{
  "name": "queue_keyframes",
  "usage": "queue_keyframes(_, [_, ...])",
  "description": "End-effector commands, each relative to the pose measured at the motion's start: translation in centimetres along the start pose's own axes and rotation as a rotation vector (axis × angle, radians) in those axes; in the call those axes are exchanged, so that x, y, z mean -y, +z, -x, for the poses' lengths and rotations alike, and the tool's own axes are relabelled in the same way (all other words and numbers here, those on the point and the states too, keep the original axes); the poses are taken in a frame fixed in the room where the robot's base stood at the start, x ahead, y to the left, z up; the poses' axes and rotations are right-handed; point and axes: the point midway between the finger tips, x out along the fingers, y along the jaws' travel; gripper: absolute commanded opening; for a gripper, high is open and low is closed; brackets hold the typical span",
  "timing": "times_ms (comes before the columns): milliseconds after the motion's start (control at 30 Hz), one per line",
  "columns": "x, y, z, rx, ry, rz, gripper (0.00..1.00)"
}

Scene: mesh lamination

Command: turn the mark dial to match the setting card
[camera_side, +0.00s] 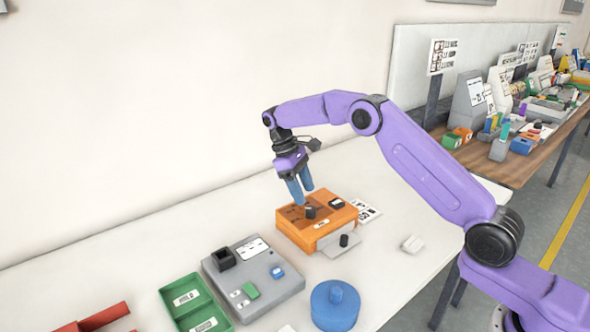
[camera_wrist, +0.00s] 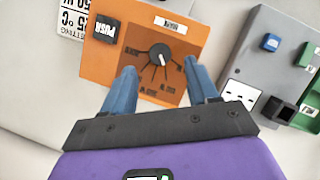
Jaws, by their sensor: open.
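The mark dial (camera_side: 310,212) is a black knob on top of an orange box (camera_side: 289,239). In the wrist view the dial (camera_wrist: 160,54) shows a white pointer line, with dark lines fanning out to small marks on a brown panel. My gripper (camera_side: 303,196) is open and empty, pointing down just above the box. In the wrist view its blue fingers (camera_wrist: 160,66) are on either side of the dial, with gaps; I cannot tell whether their tips are at knob height. A white printed card (camera_side: 367,211), probably the setting card, lies beside the box; it also shows in the wrist view (camera_wrist: 74,16), partly cut off.
A grey device (camera_side: 254,280) stands to the left in the side view, with green trays (camera_side: 192,303) beyond. A blue round lidded container (camera_side: 335,305) is in front. A small white block (camera_side: 412,244) lies to the right.

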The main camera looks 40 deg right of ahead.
Motion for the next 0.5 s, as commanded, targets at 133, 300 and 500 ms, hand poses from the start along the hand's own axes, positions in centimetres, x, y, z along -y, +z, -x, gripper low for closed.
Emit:
queue_keyframes(133, [0.0,-0.1,2.2,-0.002,0.001,0.0,0.59])
queue_keyframes(300, [0.0,-0.1,4.0,-0.002,0.001,0.0,0.59])
queue_keyframes(500, [-0.1,-0.1,5.5,-0.001,0.0,-0.001,0.59])
